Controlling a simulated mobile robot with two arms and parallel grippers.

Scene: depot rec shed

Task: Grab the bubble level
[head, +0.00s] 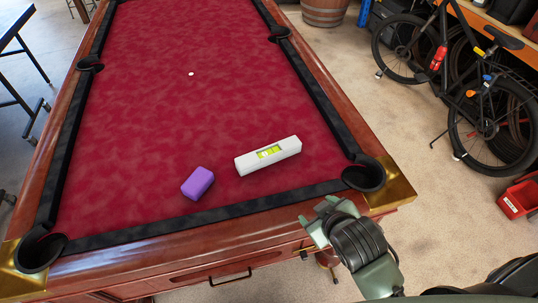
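The bubble level (268,155) is a white bar with a yellow-green vial window. In the head view it lies on the red cloth of the pool table (190,110), near the front right corner. My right gripper (316,213) is just outside the table's front edge, below and to the right of the level and apart from it. Its fingers look spread, with nothing between them. My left gripper is out of view.
A purple block (198,183) lies left of the level on the cloth. Dark cushions and a corner pocket (363,175) edge the table near my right gripper. A bicycle (450,75) and a red bin (519,198) stand at the right. Most of the cloth is clear.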

